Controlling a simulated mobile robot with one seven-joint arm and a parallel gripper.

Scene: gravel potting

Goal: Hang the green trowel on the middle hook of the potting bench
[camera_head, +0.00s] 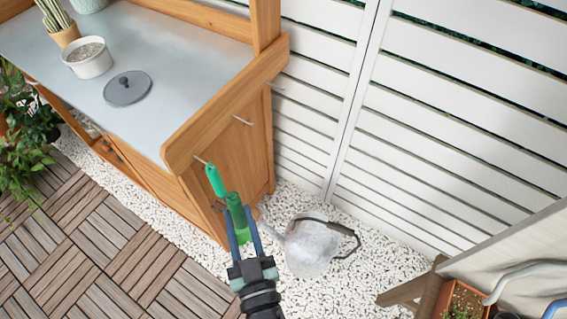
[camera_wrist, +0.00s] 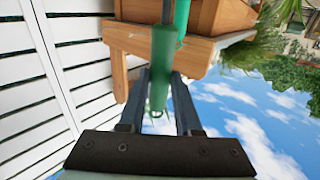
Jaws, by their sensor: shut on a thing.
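The green trowel (camera_head: 214,180) is gripped between the two fingers of my gripper (camera_head: 240,212), beside the end of the potting bench (camera_head: 225,95). Another thin hook (camera_head: 242,120) sticks out further back along the rail and is bare. In the wrist view the trowel (camera_wrist: 160,75) passes between my fingers, with the wooden rail (camera_wrist: 130,42) beyond it. My fingers hide part of the trowel.
A grey watering can (camera_head: 308,250) stands on white gravel right of my gripper. A grey lid (camera_head: 127,88), a white pot (camera_head: 88,58) and a cactus pot (camera_head: 62,33) are on the bench top. A white slatted fence (camera_head: 440,110) stands behind.

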